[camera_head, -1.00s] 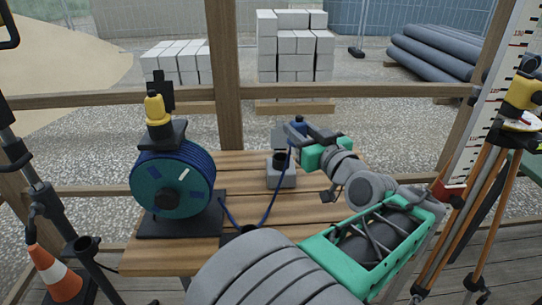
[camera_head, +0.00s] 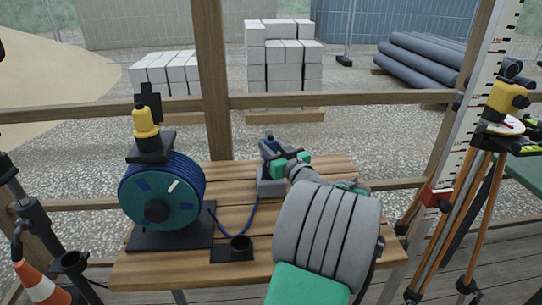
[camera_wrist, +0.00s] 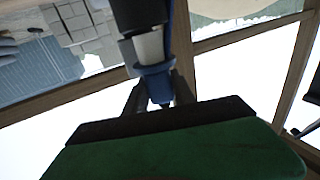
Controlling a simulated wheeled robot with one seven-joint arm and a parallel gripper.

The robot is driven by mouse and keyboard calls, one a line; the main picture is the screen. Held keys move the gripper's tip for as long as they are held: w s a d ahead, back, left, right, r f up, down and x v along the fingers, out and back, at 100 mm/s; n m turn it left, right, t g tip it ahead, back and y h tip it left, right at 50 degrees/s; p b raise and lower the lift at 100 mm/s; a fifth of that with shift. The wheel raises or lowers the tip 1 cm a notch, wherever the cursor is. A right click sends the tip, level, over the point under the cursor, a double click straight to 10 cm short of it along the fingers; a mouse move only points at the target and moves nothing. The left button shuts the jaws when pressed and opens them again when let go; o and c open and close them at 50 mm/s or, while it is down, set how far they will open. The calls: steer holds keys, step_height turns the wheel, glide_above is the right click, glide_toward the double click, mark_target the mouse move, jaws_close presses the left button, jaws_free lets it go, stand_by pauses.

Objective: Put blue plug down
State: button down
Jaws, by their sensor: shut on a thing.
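The blue plug (camera_head: 267,142) is held in my gripper (camera_head: 273,151), just above the grey box (camera_head: 270,188) on the wooden table (camera_head: 185,262). In the wrist view the blue plug (camera_wrist: 157,82) sits between the two fingers of my gripper (camera_wrist: 158,95), with a pale grey section and a dark part beyond it. A blue cable (camera_head: 252,215) hangs in a loop towards the cable reel (camera_head: 160,190). My gripper and arm hide part of the box top, so I cannot tell whether the plug touches it.
A black cup-shaped holder (camera_head: 240,243) stands on a dark plate at the table's front. Wooden rails (camera_head: 345,99) run behind the table. A tripod (camera_head: 475,200) is on the right and a cone (camera_head: 38,284) at the lower left.

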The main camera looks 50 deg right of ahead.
step_height(320, 180, down, 3)
steer(key=shift+f, duration=0.1)
steer(key=shift+f+b, duration=0.25)
steer(key=shift+b, duration=0.35)
steer(key=c, duration=1.3)
jaws_free()
steer(key=shift+r, duration=0.15)
steer(key=shift+r+p, duration=0.35)
steer(key=shift+p, duration=0.25)
steer(key=b+v, duration=0.1)
steer(key=v, duration=1.1)
steer(key=shift+f, duration=0.1)
